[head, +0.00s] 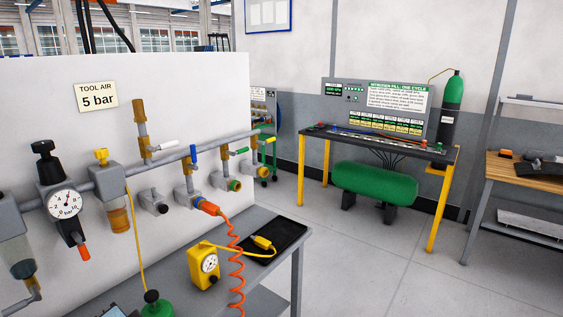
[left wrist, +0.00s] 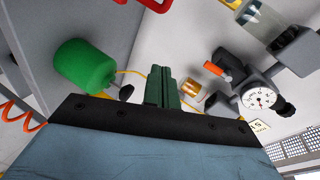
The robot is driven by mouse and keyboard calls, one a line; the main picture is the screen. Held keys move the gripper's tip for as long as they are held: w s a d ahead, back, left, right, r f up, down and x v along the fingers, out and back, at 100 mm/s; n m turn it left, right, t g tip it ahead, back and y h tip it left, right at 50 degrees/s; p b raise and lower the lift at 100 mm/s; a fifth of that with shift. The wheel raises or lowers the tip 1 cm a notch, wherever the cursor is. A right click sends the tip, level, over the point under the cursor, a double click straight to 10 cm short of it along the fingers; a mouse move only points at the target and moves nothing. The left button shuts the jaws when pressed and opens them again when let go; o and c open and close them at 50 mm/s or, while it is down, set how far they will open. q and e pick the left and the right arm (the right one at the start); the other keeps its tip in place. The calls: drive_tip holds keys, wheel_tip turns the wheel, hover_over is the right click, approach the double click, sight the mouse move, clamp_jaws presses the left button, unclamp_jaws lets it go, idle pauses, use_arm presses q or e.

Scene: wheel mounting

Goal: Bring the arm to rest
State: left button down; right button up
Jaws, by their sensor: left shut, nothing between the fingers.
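My left gripper (left wrist: 162,85) shows in the left wrist view, with its two green fingers together and nothing held between them. A green container (left wrist: 85,65) is to the left of its fingers in that picture, and a pressure gauge (left wrist: 260,99) is to the right. No gap shows between the fingers. Neither arm shows in the head view, and my right gripper is in neither view.
A white panel with a "5 bar" sign (head: 97,97), valves and a dial gauge (head: 64,205) stands at left. An orange coiled hose (head: 237,262) hangs past a yellow meter (head: 203,268). A black tray (head: 285,238) lies on the grey bench. Open floor (head: 345,260) is at right.

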use_arm(q)
drive_tip(key=s+d+f+n+g+h, duration=0.1)
drive_tip(key=s+d+f+g+h, duration=0.15)
drive_tip(key=s+d, duration=0.4)
drive_tip(key=s+d+f+n+g+h, duration=0.2)
drive_tip(key=s+d+f+h, duration=0.15)
drive_tip(key=s, duration=0.65)
drive_tip(key=s+d+f+n+g+h, duration=0.15)
drive_tip(key=s+d+h, duration=0.3)
drive_tip(key=s, duration=0.45)
wheel_tip(320, 180, down, 24)
drive_tip(key=f+g, duration=0.1)
drive_tip(key=g, duration=0.1)
drive_tip(key=s+a+f+m, duration=0.1)
drive_tip(key=s+a+f, duration=0.2)
drive_tip(key=s+f, duration=1.2)
drive_tip(key=shift+s+g, duration=0.4)
drive_tip(key=shift+s, duration=0.85)
